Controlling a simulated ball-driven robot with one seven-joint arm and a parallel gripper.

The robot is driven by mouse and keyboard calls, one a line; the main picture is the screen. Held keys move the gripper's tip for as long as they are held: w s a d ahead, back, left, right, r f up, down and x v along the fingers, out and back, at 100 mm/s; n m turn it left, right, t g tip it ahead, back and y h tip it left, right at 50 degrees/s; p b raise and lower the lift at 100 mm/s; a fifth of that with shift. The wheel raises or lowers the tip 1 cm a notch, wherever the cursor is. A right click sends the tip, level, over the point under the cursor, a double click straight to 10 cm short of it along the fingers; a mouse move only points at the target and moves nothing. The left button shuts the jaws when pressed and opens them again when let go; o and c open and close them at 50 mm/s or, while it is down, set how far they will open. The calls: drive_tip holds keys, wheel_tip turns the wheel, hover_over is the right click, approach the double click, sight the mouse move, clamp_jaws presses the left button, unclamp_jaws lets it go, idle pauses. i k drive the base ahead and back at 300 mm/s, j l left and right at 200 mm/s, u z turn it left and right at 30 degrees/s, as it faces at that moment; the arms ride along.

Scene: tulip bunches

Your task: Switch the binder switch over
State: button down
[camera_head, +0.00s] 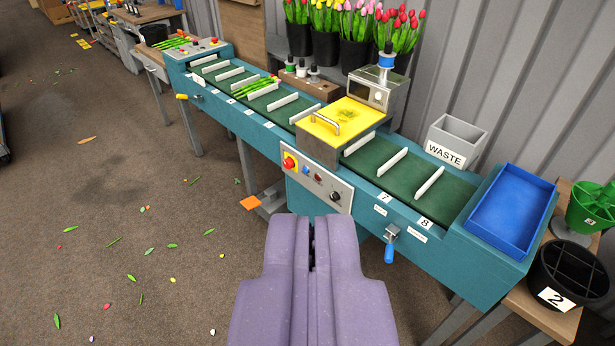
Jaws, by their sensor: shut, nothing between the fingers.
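The teal conveyor machine (270,130) runs from the back left to the front right, with a yellow-topped binder unit (343,118) over its belt. A grey control panel (318,184) is on its front below the unit. It bears a red button on yellow (290,163), small blue and red buttons, and a black rotary switch (335,196) at the right. Which of these is the binder switch cannot be read, and the black switch's setting is too small to tell. My purple gripper (312,225) is shut and empty, below the panel in the picture and apart from the switch.
A blue-handled lever (389,246) sticks out from the front, right of my gripper. An orange pedal (250,203) is low at the left. A blue tray (511,211) is at the right end, near a black bucket (560,280). The floor at left is open, with scattered leaves.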

sight(288, 163)
drive_tip(key=i+j+z, duration=0.1)
drive_tip(key=i+j, duration=0.2)
drive_tip(key=i, duration=0.3)
drive_tip(key=i+j, duration=0.35)
drive_tip(key=i, duration=0.25)
drive_tip(key=i+j+z, duration=0.15)
drive_tip(key=i+j, duration=0.15)
drive_tip(key=i, duration=0.3)
drive_tip(key=i+j, duration=0.4)
drive_tip(key=i, duration=0.2)
drive_tip(key=z, duration=0.05)
